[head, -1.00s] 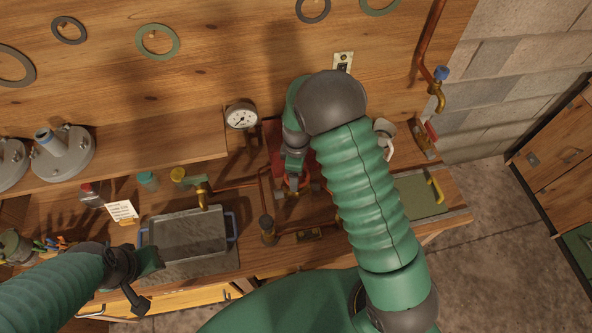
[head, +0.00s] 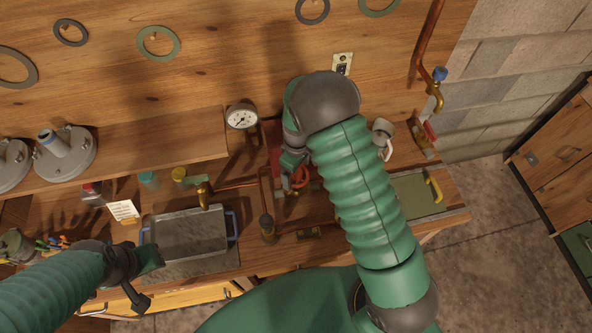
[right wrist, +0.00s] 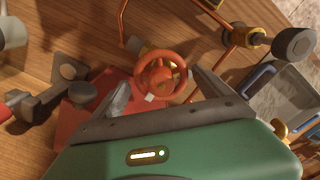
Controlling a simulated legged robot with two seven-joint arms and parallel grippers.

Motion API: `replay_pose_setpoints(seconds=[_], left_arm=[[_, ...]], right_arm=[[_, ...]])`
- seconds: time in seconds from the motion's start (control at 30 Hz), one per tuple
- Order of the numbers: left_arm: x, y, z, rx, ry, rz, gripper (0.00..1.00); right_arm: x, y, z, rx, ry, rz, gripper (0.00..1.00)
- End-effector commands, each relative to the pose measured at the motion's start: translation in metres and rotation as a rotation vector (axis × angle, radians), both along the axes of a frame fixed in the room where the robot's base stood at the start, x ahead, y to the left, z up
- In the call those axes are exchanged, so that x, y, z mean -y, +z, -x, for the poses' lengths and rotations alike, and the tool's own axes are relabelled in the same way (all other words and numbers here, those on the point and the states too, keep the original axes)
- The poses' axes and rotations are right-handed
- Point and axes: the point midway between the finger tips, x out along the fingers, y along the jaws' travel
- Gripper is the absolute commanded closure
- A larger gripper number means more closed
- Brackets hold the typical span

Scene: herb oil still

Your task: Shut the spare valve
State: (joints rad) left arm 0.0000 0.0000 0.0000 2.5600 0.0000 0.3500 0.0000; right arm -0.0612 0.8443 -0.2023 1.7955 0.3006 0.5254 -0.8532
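A red-orange handwheel valve (right wrist: 161,76) stands over a red plate in the right wrist view, and its rim also shows in the head view (head: 301,178). No label naming it the spare valve is readable. My right gripper (right wrist: 160,82) is open, with one finger on either side of the wheel's near part; I cannot tell whether they touch it. In the head view my right gripper (head: 290,163) is partly hidden by its own wrist, just left of the wheel. My left gripper (head: 143,278) is over the bench front at the left; its opening is unclear.
A pressure gauge (head: 242,118) and copper pipe (head: 265,190) stand left of the wheel. A metal tray (head: 187,232) with blue handles is farther left. A blue-knobbed tap (head: 438,82) hangs at the upper right. A green mat (head: 417,196) lies right of my right arm.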

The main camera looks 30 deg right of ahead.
Motion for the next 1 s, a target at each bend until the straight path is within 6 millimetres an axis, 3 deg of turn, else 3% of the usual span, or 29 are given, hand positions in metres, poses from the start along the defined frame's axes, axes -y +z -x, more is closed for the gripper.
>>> replay_pose_setpoints(seconds=[0.3,0.43,0.57,0.8,1.0], left_arm=[[0.000,-0.001,0.000,0.000,0.000,0.000,0.72],[0.000,-0.004,0.000,0.000,0.000,0.000,0.72],[0.000,-0.011,0.000,0.000,0.000,0.000,0.72],[0.000,-0.022,0.000,0.000,0.000,0.000,0.72],[0.000,-0.027,0.000,0.000,0.000,0.000,0.72]], right_arm=[[-0.001,0.000,0.001,-0.003,0.003,-0.002,0.00],[-0.001,0.013,0.000,-0.001,0.004,-0.002,0.00],[-0.001,0.044,-0.001,0.003,0.004,-0.002,0.00],[-0.001,0.115,-0.001,0.004,0.002,-0.001,0.00],[-0.001,0.156,-0.001,-0.001,0.002,-0.001,0.00]])
